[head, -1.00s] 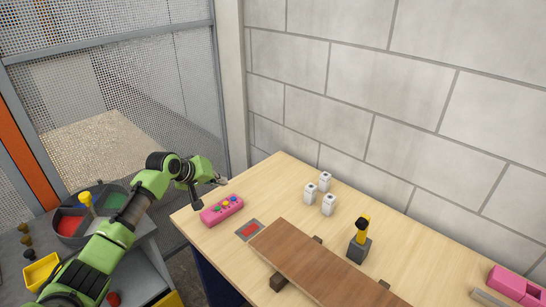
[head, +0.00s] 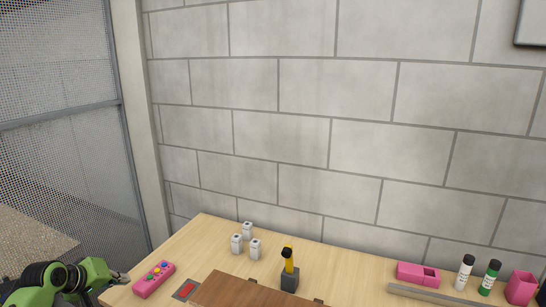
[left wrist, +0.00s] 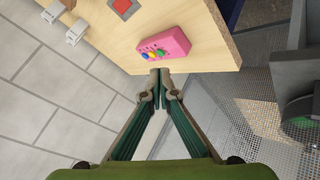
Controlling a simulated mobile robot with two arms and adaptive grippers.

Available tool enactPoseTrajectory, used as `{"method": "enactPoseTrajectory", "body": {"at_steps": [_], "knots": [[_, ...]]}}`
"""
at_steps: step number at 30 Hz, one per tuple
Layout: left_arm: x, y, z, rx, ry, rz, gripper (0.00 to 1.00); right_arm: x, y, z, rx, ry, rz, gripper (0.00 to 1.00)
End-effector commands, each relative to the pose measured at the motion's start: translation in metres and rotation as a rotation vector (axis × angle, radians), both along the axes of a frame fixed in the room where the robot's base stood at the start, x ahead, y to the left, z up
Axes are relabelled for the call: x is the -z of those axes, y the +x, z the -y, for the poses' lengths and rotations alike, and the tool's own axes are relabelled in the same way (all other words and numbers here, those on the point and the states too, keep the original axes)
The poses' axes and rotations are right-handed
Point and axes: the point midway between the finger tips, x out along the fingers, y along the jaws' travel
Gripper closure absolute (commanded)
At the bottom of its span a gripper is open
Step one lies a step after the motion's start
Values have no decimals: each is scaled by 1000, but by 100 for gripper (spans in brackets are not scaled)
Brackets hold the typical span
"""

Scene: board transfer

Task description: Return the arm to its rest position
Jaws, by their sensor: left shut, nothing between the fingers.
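My left arm is green and black and comes in at the lower left of the head view. Its gripper (head: 122,278) is at the left edge of the table, just left of the pink button box (head: 154,279). In the left wrist view the gripper (left wrist: 160,72) has its fingertips together with nothing between them. The pink button box (left wrist: 165,46) lies just beyond the tips in that view, on the table. My right gripper is not in view.
On the table (head: 215,230) are several white blocks (head: 237,243), a red-marked plate (head: 186,290), a brown board (head: 240,292) and a yellow-handled tool in a dark holder (head: 289,275). Pink containers (head: 417,274) and two bottles (head: 464,271) stand at right. A block wall rises behind.

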Motion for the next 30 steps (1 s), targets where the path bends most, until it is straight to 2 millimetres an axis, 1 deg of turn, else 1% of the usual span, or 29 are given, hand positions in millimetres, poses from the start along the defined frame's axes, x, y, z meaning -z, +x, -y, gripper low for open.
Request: {"method": "enactPoseTrajectory", "body": {"at_steps": [1,3,8,11,14,17,20,23,24,26,27,30], "knots": [[0,0,0,0,0,0,100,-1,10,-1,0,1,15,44],[11,-7,12,27,16,-16,100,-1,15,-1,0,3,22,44],[31,-22,32,80,56,-45,100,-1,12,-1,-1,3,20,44],[47,-34,48,121,85,-67,100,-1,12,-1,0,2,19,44],[65,-51,67,172,120,-94,100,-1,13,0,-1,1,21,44],[84,-73,89,231,160,-122,100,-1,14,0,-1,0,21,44],[106,-102,115,303,206,-153,100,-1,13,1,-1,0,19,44],[129,-146,149,394,262,-191,100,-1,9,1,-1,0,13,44],[138,-168,163,434,288,-207,100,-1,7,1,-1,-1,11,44],[148,-202,183,490,326,-230,100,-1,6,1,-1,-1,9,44],[152,-225,194,524,351,-244,100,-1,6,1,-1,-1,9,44],[154,-273,213,583,401,-273,100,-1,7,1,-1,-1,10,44]]}}
